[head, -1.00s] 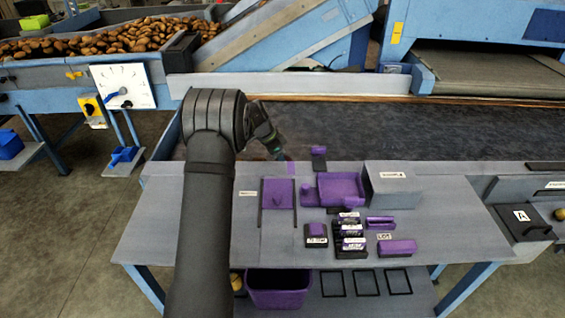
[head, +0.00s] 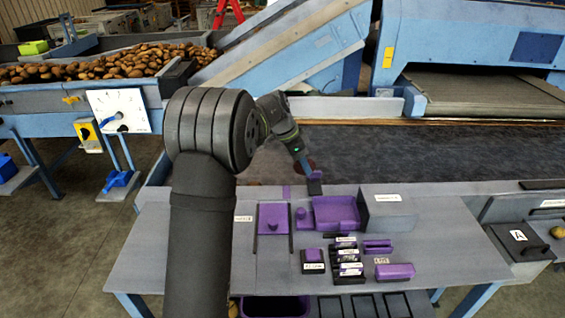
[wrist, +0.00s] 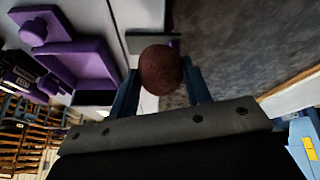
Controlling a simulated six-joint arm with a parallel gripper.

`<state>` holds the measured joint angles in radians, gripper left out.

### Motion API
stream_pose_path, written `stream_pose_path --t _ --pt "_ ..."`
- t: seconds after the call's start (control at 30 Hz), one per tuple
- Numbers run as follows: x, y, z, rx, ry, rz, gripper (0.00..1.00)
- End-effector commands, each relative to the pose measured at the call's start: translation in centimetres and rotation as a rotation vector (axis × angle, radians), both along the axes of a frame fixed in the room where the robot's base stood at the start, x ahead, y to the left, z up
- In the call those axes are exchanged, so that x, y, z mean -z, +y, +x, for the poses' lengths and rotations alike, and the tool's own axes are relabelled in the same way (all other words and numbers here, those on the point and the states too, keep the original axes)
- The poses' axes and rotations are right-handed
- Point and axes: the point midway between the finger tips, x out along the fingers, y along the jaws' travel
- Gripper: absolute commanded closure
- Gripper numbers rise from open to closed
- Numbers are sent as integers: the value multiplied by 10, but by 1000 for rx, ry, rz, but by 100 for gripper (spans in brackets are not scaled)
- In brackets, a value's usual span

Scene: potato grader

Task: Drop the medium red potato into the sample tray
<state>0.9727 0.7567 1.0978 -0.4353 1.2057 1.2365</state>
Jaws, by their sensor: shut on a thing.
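My gripper (wrist: 158,88) is shut on the red potato (wrist: 161,70), a round dark reddish-brown one held between two blue fingers. In the head view my gripper (head: 309,171) hangs over the belt's near edge, with the potato (head: 311,162) partly hidden by a finger. An open purple tray (head: 336,212) on the grey bench, which looks like the sample tray, lies nearer and slightly right of the gripper. It shows at upper left in the wrist view (wrist: 97,66), beside the potato and not under it. I cannot read a label on it.
A grey box (head: 391,210) stands right of the tray. A purple plate with a knob (head: 273,218) and a rack of dark cells (head: 347,258) lie nearby. The dark belt (head: 430,152) looks clear.

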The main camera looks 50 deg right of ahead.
Motion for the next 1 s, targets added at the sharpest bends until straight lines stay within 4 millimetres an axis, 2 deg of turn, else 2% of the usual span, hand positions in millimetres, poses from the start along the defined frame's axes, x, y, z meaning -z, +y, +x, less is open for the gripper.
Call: stream_pose_path --t 0.03,0.2,0.3,0.4,0.5,0.63,1.0 --pt "-7 2 -23 29 0 2 80" --pt "-19 16 -88 113 -1 11 80" --pt "-24 26 -118 154 0 17 80" --pt "-26 34 -138 181 0 20 80" --pt "-27 39 -148 195 0 23 80" --pt "-21 40 -153 201 1 24 80" --pt "18 40 -152 199 1 26 80"
